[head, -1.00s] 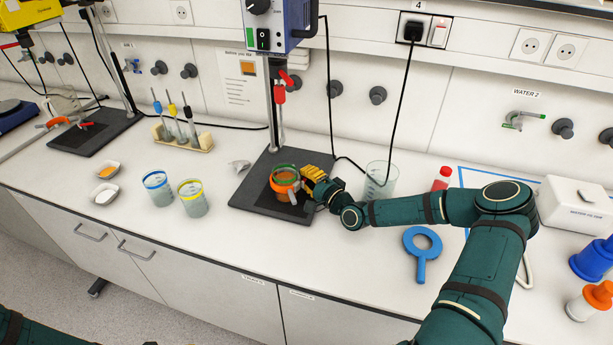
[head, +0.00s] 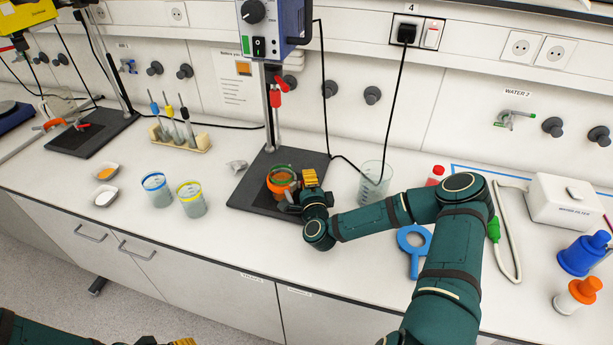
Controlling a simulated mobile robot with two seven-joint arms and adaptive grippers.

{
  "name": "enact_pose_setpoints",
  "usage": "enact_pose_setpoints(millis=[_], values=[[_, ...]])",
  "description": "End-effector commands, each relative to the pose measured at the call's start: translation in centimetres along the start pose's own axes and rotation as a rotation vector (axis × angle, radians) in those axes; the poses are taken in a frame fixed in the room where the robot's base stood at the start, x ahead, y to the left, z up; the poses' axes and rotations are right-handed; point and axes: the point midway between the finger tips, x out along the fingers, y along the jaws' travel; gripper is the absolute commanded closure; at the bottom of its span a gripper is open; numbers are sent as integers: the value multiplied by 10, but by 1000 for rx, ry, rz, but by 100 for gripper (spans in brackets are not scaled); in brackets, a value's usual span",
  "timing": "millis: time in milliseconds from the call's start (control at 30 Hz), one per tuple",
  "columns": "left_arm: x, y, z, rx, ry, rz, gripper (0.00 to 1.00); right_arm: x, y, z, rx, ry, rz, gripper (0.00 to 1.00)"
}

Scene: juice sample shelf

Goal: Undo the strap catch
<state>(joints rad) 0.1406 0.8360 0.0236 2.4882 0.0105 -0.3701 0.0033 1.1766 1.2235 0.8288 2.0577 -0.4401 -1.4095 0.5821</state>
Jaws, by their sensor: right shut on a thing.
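A beaker with an orange strap (head: 281,188) around it and a green rim (head: 283,168) stands on the dark stand plate (head: 245,196). My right gripper (head: 296,198), with yellow parts, is at the beaker's right front side. It is shut on a small grey piece, apparently the strap catch (head: 288,209), which sticks out at the beaker's front. The gripper hides part of the strap and the catch. Only a yellow bit of my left gripper (head: 183,342) shows at the bottom edge; its fingers are out of view.
Two beakers, one with a blue rim (head: 157,190) and one with a yellow rim (head: 191,199), stand to the left. An empty glass beaker (head: 372,183) stands behind my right arm. A blue ring tool (head: 414,263) lies by the arm. The stand's rod (head: 270,110) rises behind the strapped beaker.

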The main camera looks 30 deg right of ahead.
Motion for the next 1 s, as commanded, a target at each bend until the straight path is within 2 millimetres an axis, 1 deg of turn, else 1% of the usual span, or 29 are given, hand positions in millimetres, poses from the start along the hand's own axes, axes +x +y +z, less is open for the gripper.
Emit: enact_pose_setpoints(millis=[200, 400, 900, 933, 1000], values=[[-2, 1, 0, 0, 0, 0, 53, -3, -1, -1, -3, 114, -5, 100], [-3, 1, 0, 0, 0, 1, 53, -4, -1, -2, -5, 171, -7, 100], [-3, 1, 0, -1, 0, 0, 53, -5, -2, -3, -6, 189, -9, 100], [-3, 1, 0, -1, 0, 0, 53, -5, -2, -3, -6, 189, -9, 83], [-3, 1, 0, -1, 0, 0, 53, -5, -2, -3, -6, 189, -9, 60]])
